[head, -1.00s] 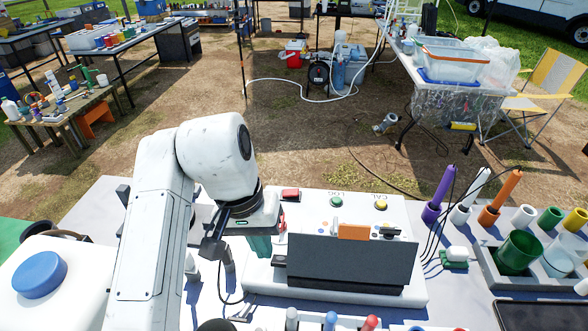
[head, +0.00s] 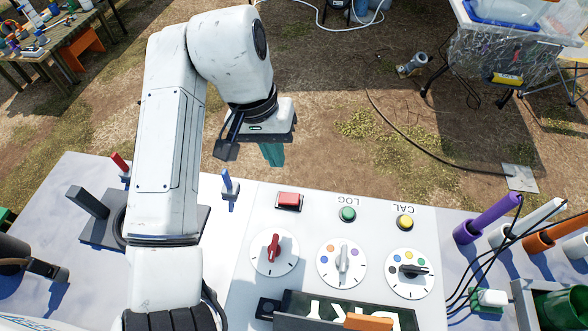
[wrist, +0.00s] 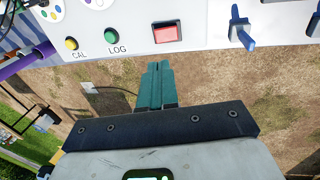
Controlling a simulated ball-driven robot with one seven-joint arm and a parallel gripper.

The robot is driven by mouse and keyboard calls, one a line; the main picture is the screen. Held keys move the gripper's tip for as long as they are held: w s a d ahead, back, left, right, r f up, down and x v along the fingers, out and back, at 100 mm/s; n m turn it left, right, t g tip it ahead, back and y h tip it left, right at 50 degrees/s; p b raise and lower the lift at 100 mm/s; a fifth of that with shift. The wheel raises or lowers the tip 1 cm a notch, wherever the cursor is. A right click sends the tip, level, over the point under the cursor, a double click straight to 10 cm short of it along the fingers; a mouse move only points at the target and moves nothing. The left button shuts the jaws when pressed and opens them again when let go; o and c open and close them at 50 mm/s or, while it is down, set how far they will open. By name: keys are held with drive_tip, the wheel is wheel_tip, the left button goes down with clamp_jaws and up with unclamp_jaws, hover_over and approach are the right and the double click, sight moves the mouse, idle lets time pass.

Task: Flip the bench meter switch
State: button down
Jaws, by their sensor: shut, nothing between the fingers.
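The bench meter (head: 325,220) is a white panel with three dials, a green LOG button (head: 347,214) and a yellow CAL button (head: 405,222). A red rocker switch (head: 289,200) in a dark frame sits near its far left corner; it also shows in the wrist view (wrist: 167,33). My gripper (head: 272,160) is shut and empty, its teal fingers side by side. In the head view it appears just beyond the panel's far edge, above the switch. In the wrist view the fingertips (wrist: 160,66) point toward the switch, apart from it in the picture.
A blue-handled toggle (head: 228,187) stands left of the meter. Purple, white and orange probes (head: 490,217) with cables stand to its right. A dark lid or screen (head: 340,312) rises at the near side. Open ground lies beyond the table edge.

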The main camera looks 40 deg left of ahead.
sight(294, 200)
drive_tip(key=shift+w, duration=0.1)
drive_tip(key=shift+w+f, duration=0.1)
drive_tip(key=f, duration=0.4)
drive_tip(key=d+f+p, duration=0.1)
drive_tip(key=f, duration=0.4)
drive_tip(key=w+d+f, duration=0.1)
drive_tip(key=f, duration=0.3)
drive_tip(key=shift+w+d+f, duration=0.1)
drive_tip(key=shift+f, duration=0.2)
